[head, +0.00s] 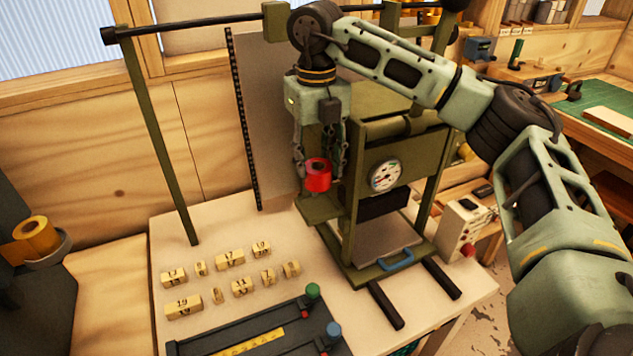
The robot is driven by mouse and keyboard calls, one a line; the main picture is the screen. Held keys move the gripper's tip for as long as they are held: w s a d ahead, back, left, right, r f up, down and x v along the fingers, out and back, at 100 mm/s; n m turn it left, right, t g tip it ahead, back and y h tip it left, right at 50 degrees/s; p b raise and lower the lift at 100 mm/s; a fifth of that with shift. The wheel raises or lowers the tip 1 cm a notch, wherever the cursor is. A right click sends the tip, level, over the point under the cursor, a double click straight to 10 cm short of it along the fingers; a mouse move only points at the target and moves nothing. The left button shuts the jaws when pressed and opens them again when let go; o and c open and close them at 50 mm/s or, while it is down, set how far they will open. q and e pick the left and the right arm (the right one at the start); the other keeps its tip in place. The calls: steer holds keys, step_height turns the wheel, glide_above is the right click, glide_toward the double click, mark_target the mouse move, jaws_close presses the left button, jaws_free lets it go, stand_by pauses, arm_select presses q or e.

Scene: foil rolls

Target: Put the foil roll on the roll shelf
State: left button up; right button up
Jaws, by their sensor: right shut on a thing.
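The red foil roll (318,178) is between the fingers of my right gripper (319,165), which is shut on it and points down. The roll is just above a small green ledge (318,207) on the left side of the green press (372,150). I cannot tell whether the roll touches this ledge, which may be the roll shelf. A gold roll (36,236) sits on a dark stand at the far left. My left gripper is not in view.
Several wooden number blocks (230,260) lie on the table (210,225) left of the press. A dark tray with coloured knobs (255,340) is at the front. A tall upright panel (265,120) stands behind my right gripper. A control box (462,228) is right of the press.

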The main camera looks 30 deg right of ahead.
mark_target(316, 180)
step_height(316, 180, down, 6)
steer(key=shift+r+p, duration=0.15)
steer(key=shift+p, duration=0.35)
steer(key=shift+f, duration=0.2)
steer(key=o, duration=0.9)
steer(key=shift+r, duration=0.5)
step_height(316, 180, up, 11)
steer(key=shift+r+b, duration=0.15)
steer(key=shift+b, duration=1)
